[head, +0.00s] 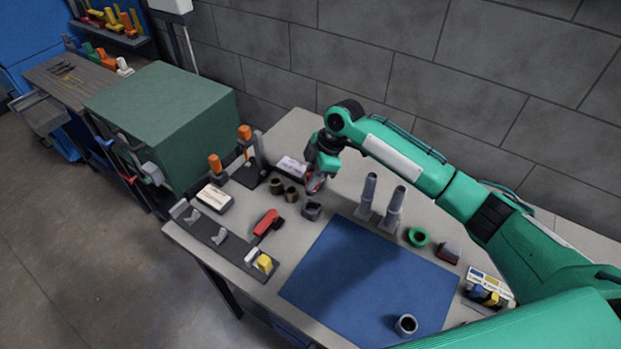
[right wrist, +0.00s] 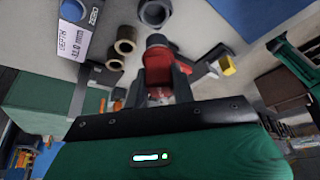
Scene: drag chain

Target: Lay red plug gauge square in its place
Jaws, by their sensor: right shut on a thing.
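My right gripper (head: 318,180) is above the table's far part, near the white label block. It is shut on a red piece (head: 312,186), which seems to be the red plug gauge. In the right wrist view the red plug gauge (right wrist: 157,68) sits between the fingers, with a dark round end pointing away; its grip area is partly hidden. A second red-and-black piece (head: 266,221) lies on the table near a dark rack (head: 225,245) with grey cradles and a yellow block (head: 265,262). My left gripper does not show.
Brown bushings (head: 291,194) and a dark nut (head: 312,210) stand close to the gripper. Two grey posts (head: 393,210) stand to its right. A blue mat (head: 350,285) is mostly clear, with one dark ring (head: 405,324). A clamp stand with orange knobs (head: 245,135) is on the left.

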